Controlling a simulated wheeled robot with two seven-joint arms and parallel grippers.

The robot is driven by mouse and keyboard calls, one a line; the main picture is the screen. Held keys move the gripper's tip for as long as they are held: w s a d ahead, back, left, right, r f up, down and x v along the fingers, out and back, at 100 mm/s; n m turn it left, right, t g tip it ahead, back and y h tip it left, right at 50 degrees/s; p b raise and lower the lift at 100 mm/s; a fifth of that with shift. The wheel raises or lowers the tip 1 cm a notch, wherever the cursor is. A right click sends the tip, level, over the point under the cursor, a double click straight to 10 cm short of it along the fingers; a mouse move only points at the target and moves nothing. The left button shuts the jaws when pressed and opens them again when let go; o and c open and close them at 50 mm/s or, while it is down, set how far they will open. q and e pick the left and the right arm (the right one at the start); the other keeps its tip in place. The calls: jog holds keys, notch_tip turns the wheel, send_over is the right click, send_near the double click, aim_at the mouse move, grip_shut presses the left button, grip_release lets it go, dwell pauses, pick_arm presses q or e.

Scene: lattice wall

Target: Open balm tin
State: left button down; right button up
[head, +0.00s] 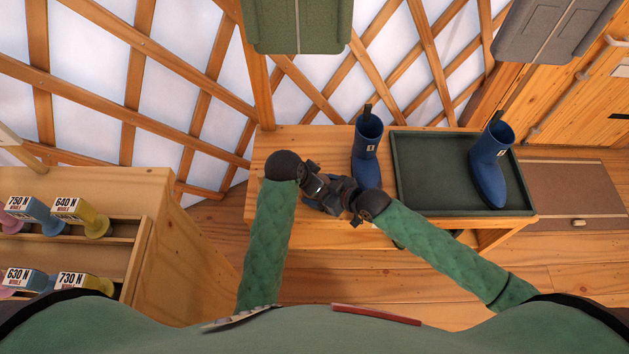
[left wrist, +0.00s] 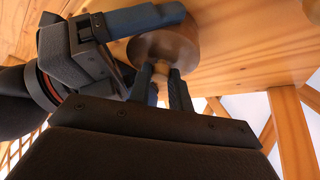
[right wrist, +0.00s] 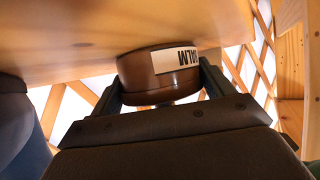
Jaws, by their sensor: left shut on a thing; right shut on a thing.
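The balm tin is a round brown tin (right wrist: 150,78) with a white label. My right gripper (right wrist: 163,82) is shut around the tin's sides. My right gripper's finger (left wrist: 145,20) also shows beside the tin in the left wrist view. The lid appears seated on the tin; I see no clear gap.
A blue boot (head: 367,155) stands on the bench (head: 330,140) close right of my grippers. A dark green tray (head: 430,180) holds another blue boot (head: 490,165). A shelf unit (head: 190,235) with spools stands at left. The lattice wall (head: 180,60) rises behind.

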pick_arm(q)
jog(key=shift+r, duration=2.55)
pick_arm(e)
jog(key=shift+s+f, duration=0.15)
jog(key=shift+f, duration=0.15)
jog(key=o, duration=0.9)
jog(key=shift+r, duration=0.2)
pick_arm(q)
jog(key=shift+r, duration=0.15)
pick_arm(e)
jog(key=shift+d+r, duration=0.1)
jog(key=shift+r, duration=0.05)
pick_arm(q)
jog(key=shift+r+p, duration=1.55)
jog(key=shift+p, duration=0.15)
pick_arm(e)
jog(key=shift+r+v, duration=0.2)
jog(key=shift+v, duration=0.85)
jog(key=shift+r+v, duration=0.15)
jog(key=shift+v, duration=0.9)
